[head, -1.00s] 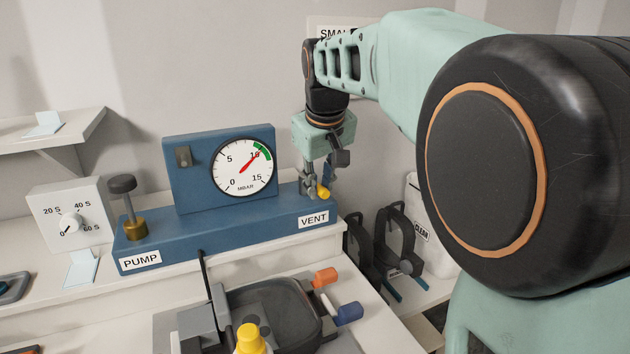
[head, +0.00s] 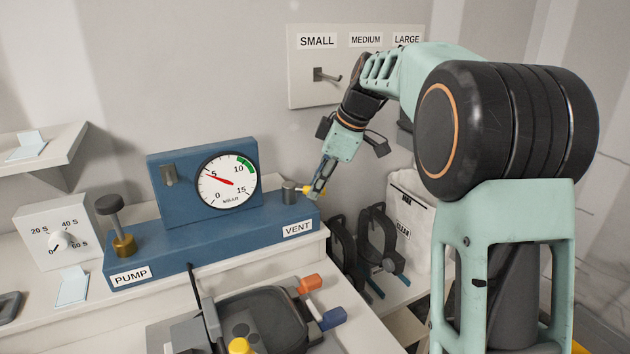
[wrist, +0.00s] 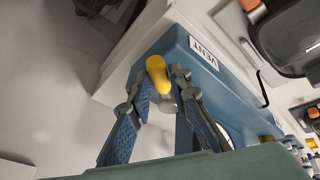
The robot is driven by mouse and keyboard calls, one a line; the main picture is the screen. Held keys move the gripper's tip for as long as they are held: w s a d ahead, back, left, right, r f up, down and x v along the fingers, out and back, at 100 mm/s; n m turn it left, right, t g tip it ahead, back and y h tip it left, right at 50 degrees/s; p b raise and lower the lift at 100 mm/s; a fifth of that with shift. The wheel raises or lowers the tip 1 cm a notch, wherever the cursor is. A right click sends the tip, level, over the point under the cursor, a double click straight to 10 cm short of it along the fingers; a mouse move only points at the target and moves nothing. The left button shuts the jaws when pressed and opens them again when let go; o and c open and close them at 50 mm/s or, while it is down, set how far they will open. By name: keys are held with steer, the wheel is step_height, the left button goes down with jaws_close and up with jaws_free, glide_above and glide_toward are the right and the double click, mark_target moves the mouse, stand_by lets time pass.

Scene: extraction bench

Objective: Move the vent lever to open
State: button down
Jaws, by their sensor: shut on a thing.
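The vent lever has a grey hub (head: 289,193) on the blue bench unit (head: 205,243), beside the VENT label (head: 298,229). Its yellow tip (head: 307,190) points right, toward the unit's right end. My gripper (head: 314,191) reaches down from the upper right, tilted, and is shut on the lever at its yellow tip. In the wrist view, the yellow tip (wrist: 157,72) lies between the fingers (wrist: 160,80). The gauge (head: 228,178) has its red needle near 5, left of the green band.
The PUMP plunger (head: 117,228) and timer box (head: 62,231) stand left. A dark tray device with orange and blue handles (head: 270,315) lies in front. Black clamps (head: 375,240) and a white container (head: 408,200) are at right. A hook board (head: 320,75) hangs behind.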

steer(key=shift+w+d+n+p, duration=0.15)
steer(key=shift+w+n+p, duration=0.25)
steer(key=shift+n, duration=0.2)
steer(key=c, duration=1.8)
jaws_free()
steer(key=shift+o, duration=0.2)
steer(key=v, duration=1.2)
steer(key=shift+w, duration=0.15)
steer(key=shift+d, duration=0.15)
